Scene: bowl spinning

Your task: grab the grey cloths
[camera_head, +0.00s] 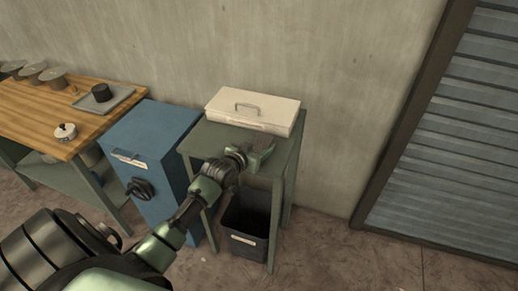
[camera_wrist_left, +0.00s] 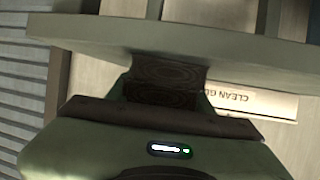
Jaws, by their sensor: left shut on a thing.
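My left gripper (camera_head: 263,152) reaches over the front of the green table (camera_head: 205,144), just before the white lidded box (camera_head: 255,109). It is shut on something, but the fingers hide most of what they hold. A small grey patch (camera_head: 258,143) shows at the fingertips; I cannot tell whether it is a grey cloth. In the left wrist view, the dark finger pads (camera_wrist_left: 166,84) are close together. A label (camera_wrist_left: 252,102) beginning "CLEAN" appears upside down behind them. No grey cloth is clearly outlined. My right gripper is not in view.
A dark bin (camera_head: 248,220) stands under the green table. A blue cabinet (camera_head: 150,150) is at its left, then a wooden-topped bench (camera_head: 50,105) with a tray (camera_head: 118,102) and several pots. A slatted shutter (camera_head: 450,150) fills the right; floor before it is clear.

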